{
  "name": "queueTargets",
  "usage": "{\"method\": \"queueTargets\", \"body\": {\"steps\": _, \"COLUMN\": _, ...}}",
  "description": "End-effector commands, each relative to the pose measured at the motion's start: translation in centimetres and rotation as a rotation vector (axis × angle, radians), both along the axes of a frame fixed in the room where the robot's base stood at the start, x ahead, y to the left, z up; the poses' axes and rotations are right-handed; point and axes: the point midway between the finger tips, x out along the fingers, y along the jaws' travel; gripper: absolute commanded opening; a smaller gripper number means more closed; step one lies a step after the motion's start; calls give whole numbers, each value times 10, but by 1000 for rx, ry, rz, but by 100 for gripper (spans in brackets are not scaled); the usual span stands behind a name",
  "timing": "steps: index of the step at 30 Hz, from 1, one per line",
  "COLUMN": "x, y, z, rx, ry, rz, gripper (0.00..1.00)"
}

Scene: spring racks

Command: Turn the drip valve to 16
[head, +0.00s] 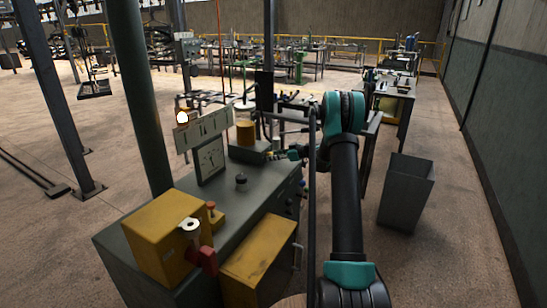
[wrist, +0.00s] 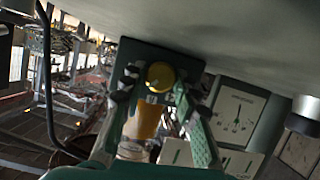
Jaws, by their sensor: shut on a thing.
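In the wrist view, a round yellow knob (wrist: 160,76), which looks like the drip valve's, sits between the two fingers of my gripper (wrist: 159,84). The gripper is shut on it. An amber body (wrist: 145,121) with a pale lower end shows between the fingers below the knob. I cannot read any setting or number on the knob. In the head view, my gripper (head: 284,154) is at the far right end of the grey-green machine top, beside a yellow cylinder (head: 246,132). The knob is too small to make out there.
A dial panel (head: 209,159) stands on the machine (head: 236,205); a gauge face (wrist: 237,112) shows right of my gripper in the wrist view. A grey bin (head: 405,192) stands on the floor right of my arm.

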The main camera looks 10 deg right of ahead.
Motion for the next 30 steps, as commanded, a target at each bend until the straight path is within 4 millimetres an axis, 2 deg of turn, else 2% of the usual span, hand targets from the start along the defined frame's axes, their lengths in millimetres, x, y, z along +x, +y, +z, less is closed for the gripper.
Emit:
{"method": "queueTargets", "body": {"steps": 18, "x": 2, "y": -3, "z": -3, "rx": 339, "ry": 471, "rz": 1, "gripper": 1}}
{"method": "queueTargets", "body": {"steps": 30, "x": 3, "y": -4, "z": -3, "rx": 499, "ry": 690, "rz": 1, "gripper": 1}}
